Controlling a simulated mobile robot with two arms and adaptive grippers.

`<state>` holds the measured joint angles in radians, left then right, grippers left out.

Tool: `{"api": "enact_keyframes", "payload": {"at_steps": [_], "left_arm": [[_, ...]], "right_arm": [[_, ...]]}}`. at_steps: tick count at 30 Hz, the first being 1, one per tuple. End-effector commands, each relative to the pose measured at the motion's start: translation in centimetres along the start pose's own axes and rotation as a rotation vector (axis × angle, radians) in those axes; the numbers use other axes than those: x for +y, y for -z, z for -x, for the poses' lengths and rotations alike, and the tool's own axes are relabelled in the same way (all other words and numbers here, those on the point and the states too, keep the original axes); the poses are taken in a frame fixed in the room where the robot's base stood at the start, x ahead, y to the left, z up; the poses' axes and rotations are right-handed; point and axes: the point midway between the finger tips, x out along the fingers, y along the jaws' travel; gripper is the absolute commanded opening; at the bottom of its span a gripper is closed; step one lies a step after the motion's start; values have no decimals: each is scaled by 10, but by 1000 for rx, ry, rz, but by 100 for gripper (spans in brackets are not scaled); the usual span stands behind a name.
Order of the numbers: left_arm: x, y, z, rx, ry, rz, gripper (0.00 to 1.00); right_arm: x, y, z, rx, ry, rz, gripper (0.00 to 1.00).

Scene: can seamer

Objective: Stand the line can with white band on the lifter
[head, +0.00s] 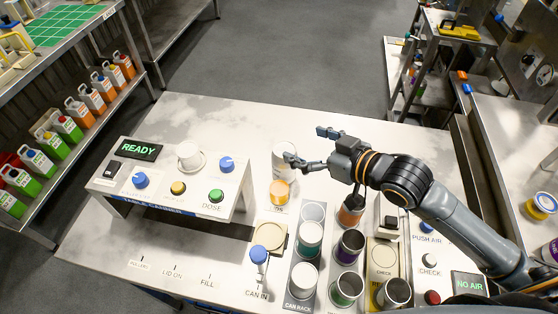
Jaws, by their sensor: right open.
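My right gripper (309,147) is open above the table, its fingers pointing left. One finger is close to a pale upright cylinder (284,153) with an orange lower part; I cannot tell whether they touch. Nothing shows held. Several cans stand at the front right: one with an orange band (350,213), one purple (348,249), one green (346,288) and a dark open one (396,292). The can rack (290,300) holds a teal-banded can (309,238) and a white-looking can (304,279). I cannot tell for sure which can has the white band, or which part is the lifter. My left gripper is out of view.
A beige round plate (277,237) sits beside a blue-knobbed lever (259,255). The table's back middle is clear.

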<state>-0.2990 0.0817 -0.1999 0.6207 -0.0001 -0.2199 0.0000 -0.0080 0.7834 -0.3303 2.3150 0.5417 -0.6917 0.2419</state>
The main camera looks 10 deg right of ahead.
Motion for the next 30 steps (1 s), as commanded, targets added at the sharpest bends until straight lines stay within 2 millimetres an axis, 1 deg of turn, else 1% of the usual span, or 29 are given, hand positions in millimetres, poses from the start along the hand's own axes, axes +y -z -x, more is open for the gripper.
{"api": "enact_keyframes", "payload": {"at_steps": [2,5,12,15,18,23,26,30], "left_arm": [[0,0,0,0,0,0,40],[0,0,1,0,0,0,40],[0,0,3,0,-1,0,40],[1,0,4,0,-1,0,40],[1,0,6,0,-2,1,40],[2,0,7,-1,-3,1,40],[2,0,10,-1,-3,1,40],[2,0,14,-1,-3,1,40]], "right_arm": [[1,-2,2,11,-5,4,88],[1,-14,-2,12,-6,2,88],[1,-61,-20,10,-5,0,88],[2,-76,-26,11,-6,2,88],[2,-73,-37,17,-6,4,88],[1,-74,-47,15,-5,4,88],[2,-72,-60,16,-5,3,88],[2,-72,-84,15,-5,3,88]]}}
